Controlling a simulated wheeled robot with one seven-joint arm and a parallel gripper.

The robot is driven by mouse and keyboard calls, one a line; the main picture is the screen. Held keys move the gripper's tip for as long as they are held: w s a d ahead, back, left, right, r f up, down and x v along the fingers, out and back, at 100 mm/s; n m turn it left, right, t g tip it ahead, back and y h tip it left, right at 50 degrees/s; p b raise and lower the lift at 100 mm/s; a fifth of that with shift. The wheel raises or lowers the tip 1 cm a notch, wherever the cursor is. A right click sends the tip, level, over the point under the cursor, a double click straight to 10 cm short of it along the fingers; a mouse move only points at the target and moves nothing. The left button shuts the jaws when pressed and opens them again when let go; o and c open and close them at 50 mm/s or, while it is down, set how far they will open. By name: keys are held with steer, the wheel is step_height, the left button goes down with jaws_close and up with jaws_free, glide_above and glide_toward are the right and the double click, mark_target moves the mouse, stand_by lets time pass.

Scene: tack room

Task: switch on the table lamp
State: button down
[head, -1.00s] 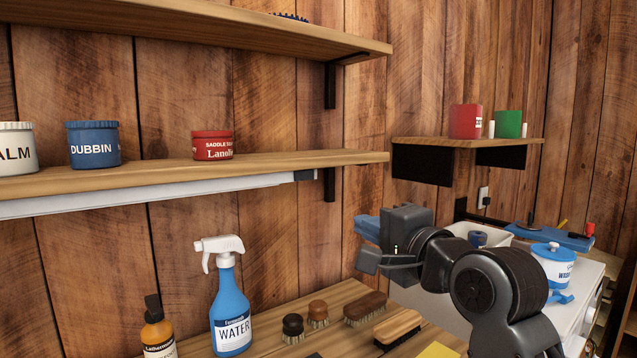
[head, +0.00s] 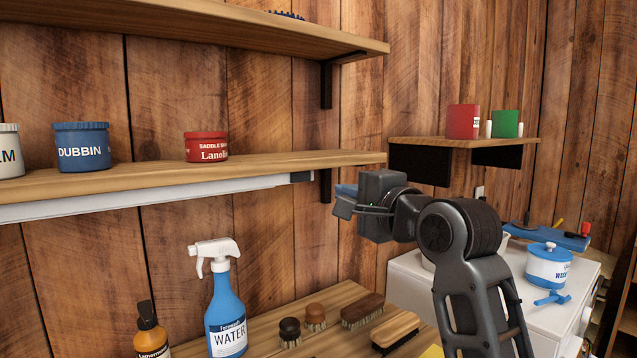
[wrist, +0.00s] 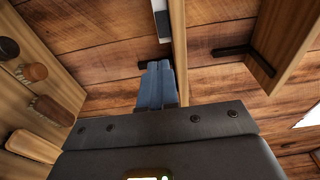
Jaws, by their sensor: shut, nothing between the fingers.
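I see no standing table lamp. A long white strip fixture (head: 150,202) runs under the lower wall shelf, with a dark block (head: 301,177) at its right end. It looks unlit. In the wrist view the white strip (wrist: 159,5) and its dark end (wrist: 172,22) show at the top, ahead of my fingers. My wrist partly hides the fingers in the head view.
A black shelf bracket (head: 326,185) stands close to my fingers. Below are a spray bottle (head: 226,310), several brushes (head: 362,310) and the wooden bench (head: 265,330). A small shelf (head: 465,142) with a red cup and a green cup is at the right.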

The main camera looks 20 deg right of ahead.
mark_target(309, 180)
steer(key=w+a+p, duration=0.1)
steer(key=w, duration=0.9)
steer(key=shift+w+a, duration=0.15)
steer(key=shift+a, duration=0.25)
steer(key=shift+w+r+p, duration=0.1)
steer(key=shift+w+p, duration=0.2)
steer(key=shift+p, duration=0.25)
steer(key=shift+s, duration=0.1)
steer(key=shift+d, duration=0.1)
